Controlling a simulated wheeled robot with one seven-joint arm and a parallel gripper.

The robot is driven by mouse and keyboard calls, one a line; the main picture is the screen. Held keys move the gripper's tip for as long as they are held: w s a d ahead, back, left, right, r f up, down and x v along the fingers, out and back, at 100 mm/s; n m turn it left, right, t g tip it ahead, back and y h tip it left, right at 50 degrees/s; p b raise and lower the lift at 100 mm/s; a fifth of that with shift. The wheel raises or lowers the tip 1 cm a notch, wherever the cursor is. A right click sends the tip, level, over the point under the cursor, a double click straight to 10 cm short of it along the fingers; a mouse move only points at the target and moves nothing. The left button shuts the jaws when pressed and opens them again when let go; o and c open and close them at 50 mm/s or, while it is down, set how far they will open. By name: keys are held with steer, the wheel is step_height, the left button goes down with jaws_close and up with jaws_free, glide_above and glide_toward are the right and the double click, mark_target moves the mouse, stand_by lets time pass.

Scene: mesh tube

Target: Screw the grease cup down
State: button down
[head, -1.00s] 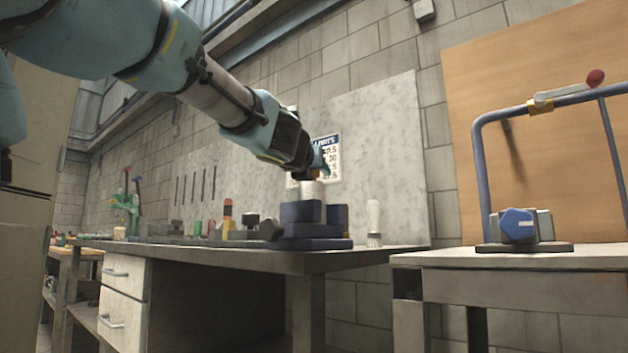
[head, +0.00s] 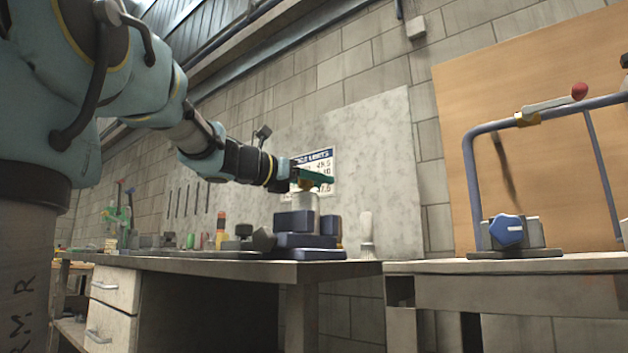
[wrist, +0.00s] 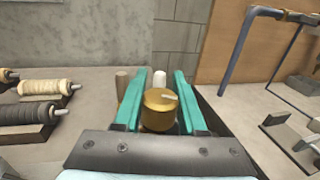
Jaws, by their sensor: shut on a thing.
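The grease cup is a brass, round cap (wrist: 159,112) with a pale line across its top in the wrist view. It sits between the two green fingers of my gripper (wrist: 157,78), which is shut on it. In the head view the cup (head: 306,187) is a small gold patch under my gripper (head: 312,180), mostly hidden by the fingers. It is on or just above a pale cylinder (head: 303,202) on a dark blue block (head: 294,221); I cannot tell how far it is seated.
The blue block stands near the right end of a workbench (head: 230,267). A pale brush (head: 366,232) stands right of it. Several small tools stand to its left. A second table with a blue tube frame (head: 470,180) is at the right. Spools (wrist: 45,87) lie left in the wrist view.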

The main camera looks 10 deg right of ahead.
steer(key=m+g+h+p, duration=0.1)
steer(key=m+g+p, duration=0.1)
steer(key=g, duration=0.1)
steer(key=s+m+g+p, duration=0.1)
steer(key=m+g+p, duration=0.1)
steer(key=g+p, duration=0.1)
steer(key=m+g+h+p, duration=0.1)
steer(key=m+g+p, duration=0.1)
steer(key=g+p, duration=0.1)
steer(key=shift+s+d+m+g+h, duration=0.25)
steer(key=shift+s+m+g+h, duration=0.05)
steer(key=shift+g, duration=0.1)
stand_by(0.6)
steer(key=shift+c, duration=2.3)
jaws_free()
steer(key=shift+a, duration=0.1)
steer(key=a+p, duration=0.2)
steer(key=a, duration=0.8)
steer(key=shift+w+a, duration=0.15)
steer(key=shift+a, duration=0.15)
